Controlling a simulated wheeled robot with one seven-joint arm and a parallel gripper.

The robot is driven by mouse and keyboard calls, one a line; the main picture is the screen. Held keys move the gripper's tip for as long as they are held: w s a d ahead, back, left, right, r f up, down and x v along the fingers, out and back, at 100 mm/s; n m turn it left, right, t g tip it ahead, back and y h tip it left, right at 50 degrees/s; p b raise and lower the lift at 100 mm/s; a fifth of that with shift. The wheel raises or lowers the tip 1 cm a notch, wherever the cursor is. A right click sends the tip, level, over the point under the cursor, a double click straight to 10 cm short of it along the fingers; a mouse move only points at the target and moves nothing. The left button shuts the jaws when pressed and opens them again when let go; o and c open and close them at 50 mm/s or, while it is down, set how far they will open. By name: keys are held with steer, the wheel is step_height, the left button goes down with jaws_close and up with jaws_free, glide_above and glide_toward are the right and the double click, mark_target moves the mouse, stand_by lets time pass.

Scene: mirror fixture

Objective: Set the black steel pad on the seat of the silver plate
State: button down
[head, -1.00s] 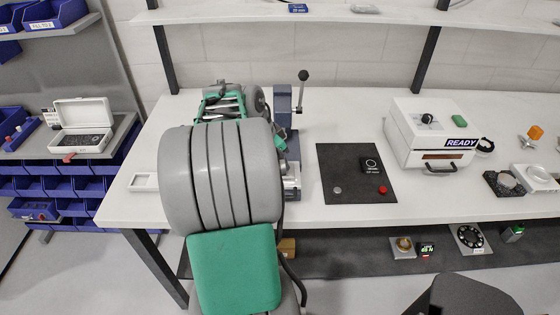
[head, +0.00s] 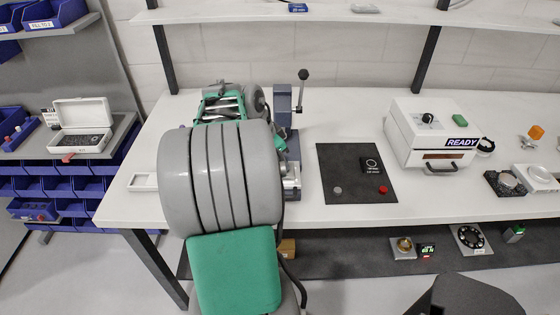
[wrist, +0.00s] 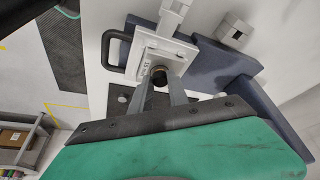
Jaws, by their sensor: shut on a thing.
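The pad is over the silver plate (wrist: 181,50) of the dark blue press, near the round seat. I cannot tell whether the pad touches the seat, because the pad and fingers cover part of it. In the head view my grey and green arm hides the gripper and the pad. The press (head: 283,120) with its black ball lever (head: 303,74) stands just right of my arm.
A dark mat (head: 340,160) with a small black block (head: 371,166) and a red button (head: 383,189) lies right of the press. A white box marked READY (head: 425,125) stands further right. A dark handle loop (wrist: 112,48) stands beside the plate. The bench between is clear.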

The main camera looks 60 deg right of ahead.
steer(key=shift+f, duration=0.35)
steer(key=c, duration=1.2)
jaws_free()
